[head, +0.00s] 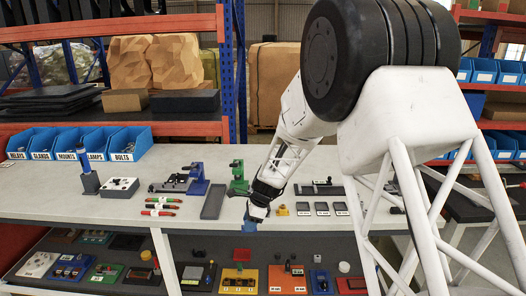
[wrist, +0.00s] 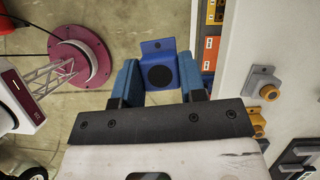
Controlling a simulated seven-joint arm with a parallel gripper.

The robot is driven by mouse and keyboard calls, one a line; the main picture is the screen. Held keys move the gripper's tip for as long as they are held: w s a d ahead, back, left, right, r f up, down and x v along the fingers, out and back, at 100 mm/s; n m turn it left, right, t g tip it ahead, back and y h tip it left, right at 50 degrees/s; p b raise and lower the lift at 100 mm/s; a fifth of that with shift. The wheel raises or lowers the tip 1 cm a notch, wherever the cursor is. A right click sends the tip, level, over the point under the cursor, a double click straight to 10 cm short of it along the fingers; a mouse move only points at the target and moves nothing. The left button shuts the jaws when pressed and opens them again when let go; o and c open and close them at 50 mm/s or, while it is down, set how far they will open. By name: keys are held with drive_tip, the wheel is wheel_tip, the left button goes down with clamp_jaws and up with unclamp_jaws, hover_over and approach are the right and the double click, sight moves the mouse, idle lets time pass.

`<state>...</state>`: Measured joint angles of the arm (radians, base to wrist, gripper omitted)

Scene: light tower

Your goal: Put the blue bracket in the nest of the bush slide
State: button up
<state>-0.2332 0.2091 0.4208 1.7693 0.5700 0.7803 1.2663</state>
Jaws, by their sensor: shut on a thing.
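My gripper (head: 259,207) is over the front edge of the workbench in the head view. In the wrist view my gripper (wrist: 160,80) is shut on the blue bracket (wrist: 158,47), an angled plate with a dark round spot on its lower face. The bracket is between the two blue fingers, with the floor far below it. In the head view the bracket (head: 250,225) hangs just under the fingers. I cannot tell for sure which fixture is the bush slide; a dark slide-like fixture (head: 320,188) lies on the bench to the right of the gripper. Its nest is too small to make out.
A grey tray (head: 214,203), a green fixture (head: 238,184) and a blue-posted fixture (head: 196,182) stand left of the gripper. A small orange part (head: 283,210) and several dark labelled frames (head: 322,209) lie to the right. A lower shelf (head: 172,260) holds several coloured panels.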

drive_tip(key=w+d+r+n+g+h, duration=0.2)
drive_tip(key=w+d+r+n, duration=0.3)
drive_tip(key=d+r+n, duration=0.3)
drive_tip(key=w+d+r+n+g+h, duration=0.1)
drive_tip(key=w+d+r+n, duration=0.5)
drive_tip(key=d, duration=1)
wheel_tip(320, 180, up, 4)
drive_tip(key=n+h, duration=0.1)
drive_tip(key=n, duration=0.1)
drive_tip(key=shift+w+d+n+g, duration=0.2)
drive_tip(key=shift+w+n+g, duration=0.1)
drive_tip(key=shift+g, duration=0.1)
drive_tip(key=shift+f, duration=0.15)
drive_tip(key=w+a+f+m+t+y, duration=0.1)
drive_tip(key=a+f+m, duration=0.4)
drive_tip(key=a+m, duration=0.1)
drive_tip(key=w+a+f+m+t+y, duration=0.1)
drive_tip(key=w+a+f+m+t, duration=0.1)
drive_tip(key=a+f+m, duration=0.3)
drive_tip(key=w+a+f+m+t+y, duration=0.1)
drive_tip(key=w+a+f+m+y, duration=0.1)
drive_tip(key=a+f+m, duration=0.3)
drive_tip(key=shift+a+f+m, duration=0.2)
drive_tip(key=shift+a+m, duration=0.8)
drive_tip(key=shift+a, duration=0.95)
